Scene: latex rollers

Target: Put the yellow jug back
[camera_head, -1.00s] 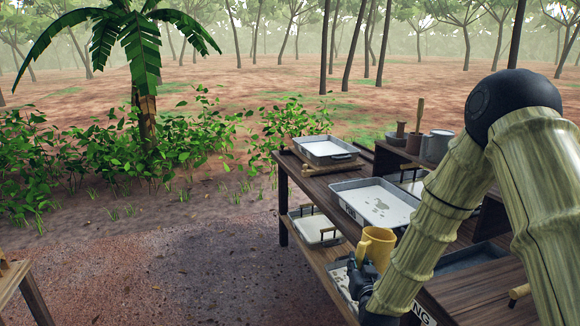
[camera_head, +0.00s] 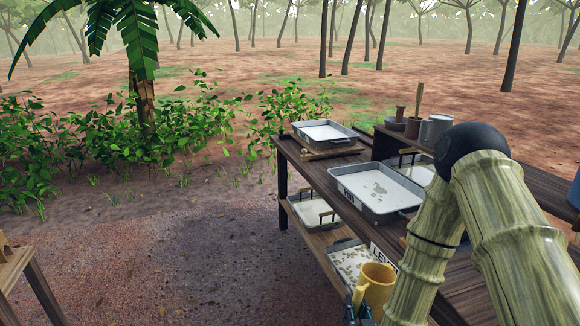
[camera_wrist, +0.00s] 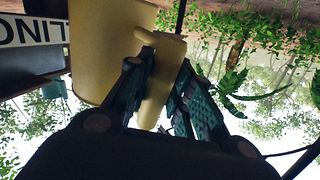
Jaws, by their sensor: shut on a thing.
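The yellow jug (camera_head: 377,285) is low in the head view, in front of the table's near side and left of my arm. It looks upright there, with its handle to the left. In the wrist view the jug body (camera_wrist: 112,45) is at the upper left. My gripper (camera_wrist: 162,85) is shut on the jug's handle (camera_wrist: 160,85), with a finger on each side of it. In the head view my gripper (camera_head: 360,310) shows only in part at the bottom edge, beside the handle. The jug's lower part is partly hidden by my arm.
A dark wooden table (camera_head: 330,183) bears a grey tray of white liquid (camera_head: 376,190) and a smaller tray (camera_head: 325,133). Its lower shelf holds more trays (camera_head: 352,262). A grey mug (camera_head: 435,130) stands on the raised back shelf. Open ground (camera_head: 190,270) lies to the left.

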